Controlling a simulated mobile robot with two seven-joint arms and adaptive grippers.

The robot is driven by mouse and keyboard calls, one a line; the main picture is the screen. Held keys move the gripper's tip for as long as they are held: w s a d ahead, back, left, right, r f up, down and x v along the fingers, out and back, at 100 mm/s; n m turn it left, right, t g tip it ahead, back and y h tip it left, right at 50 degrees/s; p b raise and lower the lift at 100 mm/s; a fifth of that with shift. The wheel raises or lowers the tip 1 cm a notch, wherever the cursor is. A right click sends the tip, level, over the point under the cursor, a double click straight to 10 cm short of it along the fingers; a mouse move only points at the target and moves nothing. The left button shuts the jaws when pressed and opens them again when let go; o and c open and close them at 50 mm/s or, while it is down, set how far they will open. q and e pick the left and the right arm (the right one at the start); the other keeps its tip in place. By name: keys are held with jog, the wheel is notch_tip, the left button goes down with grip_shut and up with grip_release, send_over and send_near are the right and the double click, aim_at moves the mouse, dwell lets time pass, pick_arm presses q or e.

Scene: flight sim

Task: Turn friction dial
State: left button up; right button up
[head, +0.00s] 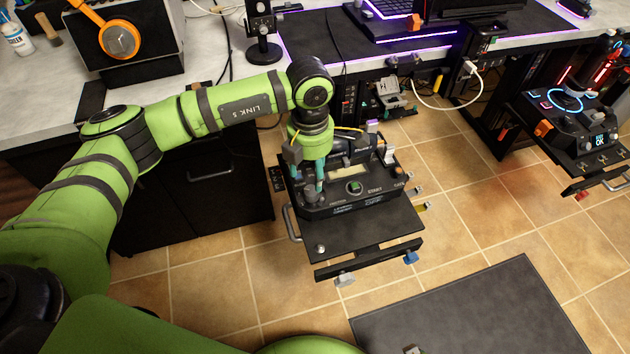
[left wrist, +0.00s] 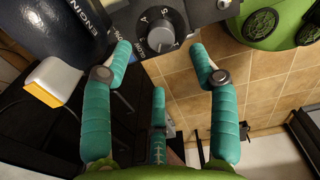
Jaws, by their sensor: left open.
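My left gripper (head: 314,185), with teal fingers, points down over the left part of the black control unit (head: 375,195). In the left wrist view the left gripper (left wrist: 161,55) is open, with fingertips spread apart. A dark round dial with a grey face (left wrist: 160,38) shows between and slightly beyond the fingertips, on a grey panel with white scale marks. I see no finger touching it. Its label is not readable, so I cannot confirm that it is the friction dial. In the head view the gripper covers that area. My right gripper is not in view.
The unit has a START button (head: 354,187) and a shelf with a handle in front. A dark cylinder with white lettering (left wrist: 60,25) and a white-yellow lever (left wrist: 53,80) lie left of the fingers. A second console (head: 572,125) stands right. Tiled floor is open between.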

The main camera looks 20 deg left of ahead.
aim_at(311, 191)
pick_arm(q)
notch_tip(311, 191, down, 7)
jog(key=shift+s+r+b, duration=0.1)
jog(key=shift+b, duration=0.2)
jog(key=shift+c, duration=0.4)
jog(key=c, duration=1.1)
